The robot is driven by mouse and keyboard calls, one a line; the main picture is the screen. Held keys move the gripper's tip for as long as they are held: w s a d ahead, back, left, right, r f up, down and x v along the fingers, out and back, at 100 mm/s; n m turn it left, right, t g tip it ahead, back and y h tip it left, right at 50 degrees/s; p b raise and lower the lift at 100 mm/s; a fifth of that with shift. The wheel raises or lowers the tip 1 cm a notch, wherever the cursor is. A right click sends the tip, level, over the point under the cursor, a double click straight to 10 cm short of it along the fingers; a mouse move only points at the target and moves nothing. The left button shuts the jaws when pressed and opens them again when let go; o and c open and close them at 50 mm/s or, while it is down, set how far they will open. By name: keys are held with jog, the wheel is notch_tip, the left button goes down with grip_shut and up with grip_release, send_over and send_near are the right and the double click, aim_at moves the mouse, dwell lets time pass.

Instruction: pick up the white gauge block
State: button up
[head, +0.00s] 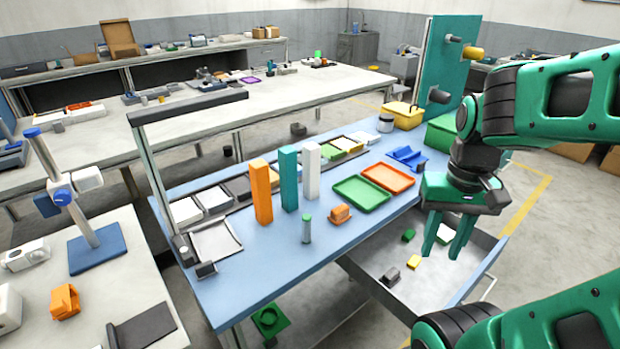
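A tall white block (311,171), which looks like the gauge block, stands upright on the blue workbench (275,262). It is at the right end of a row with a teal block (289,178) and an orange block (262,191). My gripper (443,250) is right of the bench, pointing down over an open grey drawer (440,285). Its two green fingers are apart, with nothing visibly held. A small white and green item (444,233) shows between the fingers; I cannot tell its depth exactly, but it seems to lie in the drawer.
Green (361,193) and orange (388,177) trays lie between the white block and my gripper. A small grey-green cylinder (307,229) and an orange part (340,213) stand in front of the blocks. A lamp frame (155,190) rises at the bench's left. Small blocks lie in the drawer.

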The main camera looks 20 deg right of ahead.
dwell(0.3)
jog(key=o, duration=0.3)
jog(key=shift+o, duration=1.2)
jog(key=shift+s+r, duration=0.1)
jog(key=shift+s, duration=0.15)
jog(key=n+t+y, duration=0.3)
jog(key=n+t, duration=0.6)
send_near(316, 166)
jog(key=s+f, duration=0.1)
jog(key=f, duration=0.1)
jog(key=s+a+f, duration=0.1)
jog(key=f, duration=0.1)
jog(key=s+a+f, duration=0.1)
jog(key=s+f, duration=0.1)
jog(key=f, duration=0.1)
jog(key=w+t, duration=0.1)
jog(key=w, duration=0.1)
jog(key=w+r+t, duration=0.1)
jog(key=w, duration=0.1)
jog(key=w+t, duration=0.2)
jog(key=shift+w+d+r, duration=0.15)
jog(key=shift+w+r, duration=0.25)
jog(key=x, duration=0.5)
jog(key=shift+w, duration=0.25)
jog(key=shift+x, duration=2.7)
